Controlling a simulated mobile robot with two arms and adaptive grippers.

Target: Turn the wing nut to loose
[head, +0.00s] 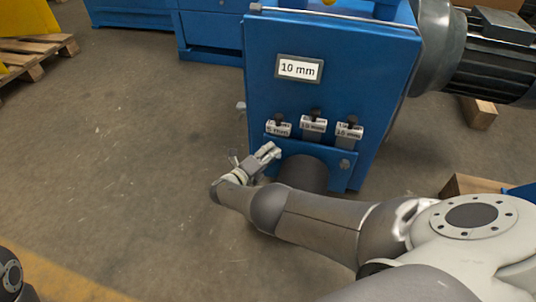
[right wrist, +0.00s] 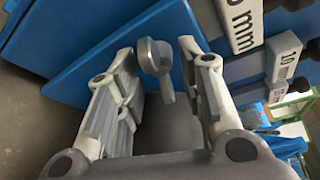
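A grey wing nut (right wrist: 155,57) shows in the right wrist view, in front of a blue plate and between the fingers of my right gripper (right wrist: 160,52). The fingers stand apart, one on each side of the nut, with visible gaps. In the head view my right gripper (head: 268,152) is at the left end of the blue plate on the machine's lower front and covers the nut there. Another grey fastener (head: 345,164) is at the plate's right end. My left gripper is not in view.
The blue machine housing (head: 330,90) bears a "10 mm" sign (head: 299,68) and a row of three labelled tags (head: 313,125) above the plate. A dark cylinder (head: 303,173) projects below. A motor (head: 490,60) juts out right. Open floor (head: 130,130) lies left.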

